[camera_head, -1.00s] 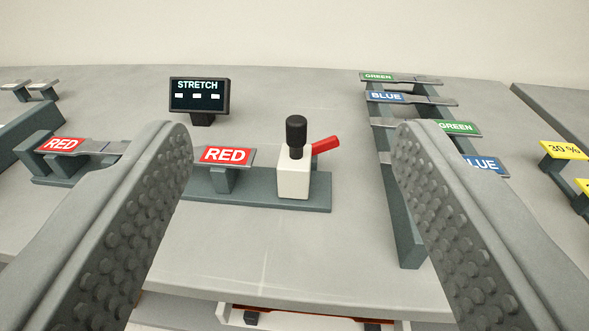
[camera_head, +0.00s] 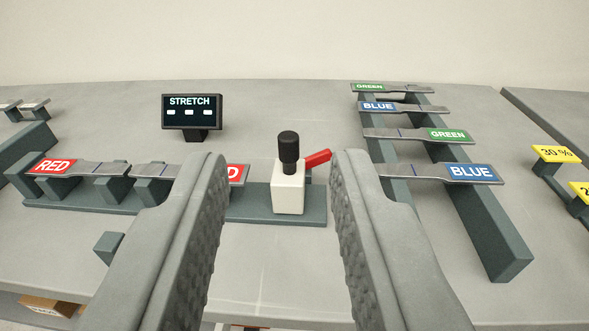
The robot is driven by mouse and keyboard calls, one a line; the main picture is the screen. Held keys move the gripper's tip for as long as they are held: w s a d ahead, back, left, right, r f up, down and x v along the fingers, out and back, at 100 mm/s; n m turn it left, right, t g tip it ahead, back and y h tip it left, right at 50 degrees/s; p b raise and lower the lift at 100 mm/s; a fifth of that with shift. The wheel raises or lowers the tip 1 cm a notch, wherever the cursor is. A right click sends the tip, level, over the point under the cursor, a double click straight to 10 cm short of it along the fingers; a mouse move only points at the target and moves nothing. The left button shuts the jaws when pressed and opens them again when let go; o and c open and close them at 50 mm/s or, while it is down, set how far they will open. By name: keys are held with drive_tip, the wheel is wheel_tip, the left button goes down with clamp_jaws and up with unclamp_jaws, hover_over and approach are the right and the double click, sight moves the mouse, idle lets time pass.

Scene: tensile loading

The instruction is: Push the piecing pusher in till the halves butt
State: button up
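The pusher appears to be the white block (camera_head: 288,193) with an upright black knob (camera_head: 288,150) and a red lever (camera_head: 317,159) slanting up to the right. It stands at the right end of a dark green-grey rail (camera_head: 250,206). Two grey strip halves with red labels rest on supports along this rail. The left half (camera_head: 95,168) and the right half (camera_head: 150,171) have a narrow gap between their facing ends. My left finger covers part of the right half. My gripper (camera_head: 280,165) is open and empty, with its fingers on either side of the block in the picture, apart from it.
A small screen (camera_head: 192,112) reading STRETCH stands behind the rail. To the right, a rack (camera_head: 490,235) carries several strips with green and blue labels. Yellow tags (camera_head: 556,153) stand at the far right. The grey bench is clear between screen and rack.

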drive_tip(key=w, duration=0.1)
drive_tip(key=w+m+g, duration=0.1)
drive_tip(key=w, duration=0.1)
drive_tip(key=shift+d+r+m+g, duration=0.1)
drive_tip(key=shift+d+m+g, duration=0.2)
drive_tip(key=shift+d, duration=0.1)
clamp_jaws()
drive_tip(key=w+d+f+m+g+y, duration=0.1)
drive_tip(key=w+d+m+g, duration=0.35)
drive_tip(key=w, duration=0.25)
drive_tip(key=w+d+f+m+g+y, duration=0.1)
drive_tip(key=w+d+m+g+y, duration=0.15)
drive_tip(key=w+m+g, duration=0.45)
drive_tip(key=w+d+f+m+g+y, duration=0.1)
drive_tip(key=w+d+m+g, duration=0.3)
drive_tip(key=w, duration=0.4)
drive_tip(key=n, duration=0.1)
approach(289, 171)
drive_tip(key=shift+w+f+g, duration=0.2)
drive_tip(key=shift+w+f, duration=0.15)
drive_tip(key=shift+f, duration=0.5)
drive_tip(key=shift+w+f+g, duration=0.15)
drive_tip(key=shift+w+f, duration=0.25)
drive_tip(key=shift+f, duration=0.4)
